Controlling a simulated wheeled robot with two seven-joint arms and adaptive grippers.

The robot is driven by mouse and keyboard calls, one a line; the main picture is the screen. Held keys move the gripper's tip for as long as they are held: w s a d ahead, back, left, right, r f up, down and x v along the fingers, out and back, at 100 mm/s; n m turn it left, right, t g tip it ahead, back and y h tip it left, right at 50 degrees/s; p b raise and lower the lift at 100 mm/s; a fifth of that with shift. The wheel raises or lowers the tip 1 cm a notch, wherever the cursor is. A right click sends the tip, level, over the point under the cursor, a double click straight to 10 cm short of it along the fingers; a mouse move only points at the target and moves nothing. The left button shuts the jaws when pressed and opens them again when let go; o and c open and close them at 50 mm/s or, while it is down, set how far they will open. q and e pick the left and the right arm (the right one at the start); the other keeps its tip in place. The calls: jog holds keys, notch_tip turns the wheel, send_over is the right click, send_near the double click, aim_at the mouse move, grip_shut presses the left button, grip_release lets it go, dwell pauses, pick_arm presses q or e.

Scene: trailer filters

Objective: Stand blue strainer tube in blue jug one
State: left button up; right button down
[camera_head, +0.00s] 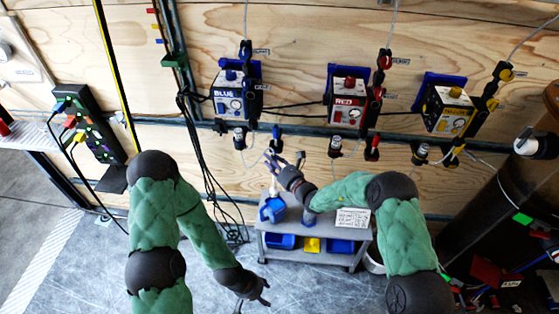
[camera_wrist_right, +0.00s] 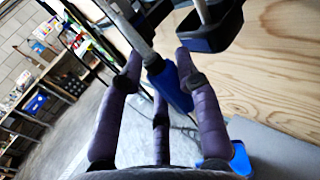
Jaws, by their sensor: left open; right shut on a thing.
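The blue strainer tube (camera_head: 277,140) is at the wall below the box marked BLUE. In the right wrist view its blue end (camera_wrist_right: 170,88) and grey shaft sit between my purple fingers. My right gripper (camera_head: 279,163) is shut on it, above the cart. A blue jug (camera_head: 271,209) stands on the left of the cart top, below my right gripper; I take it for blue jug one. Something pale shows at its top, but I cannot tell what. My left gripper (camera_head: 262,292) is open and empty, low in front of the cart.
The grey cart (camera_head: 292,257) carries a printed sheet (camera_head: 353,218) and has blue and yellow bins on its lower shelf. BLUE (camera_head: 230,98), RED (camera_head: 347,101) and yellow (camera_head: 449,108) boxes line the wooden wall. A dark drum (camera_head: 490,215) stands at right.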

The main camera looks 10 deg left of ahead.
jog(key=b, duration=0.7)
send_over(273, 191)
jog(key=shift+w+f, duration=0.15)
jog(key=shift+f, duration=5)
jog(key=shift+f+b, duration=0.5)
jog(key=shift+f, duration=2.65)
jog(key=c, duration=0.8)
grip_release()
jog(key=shift+f, duration=0.1)
jog(key=v, duration=1.2)
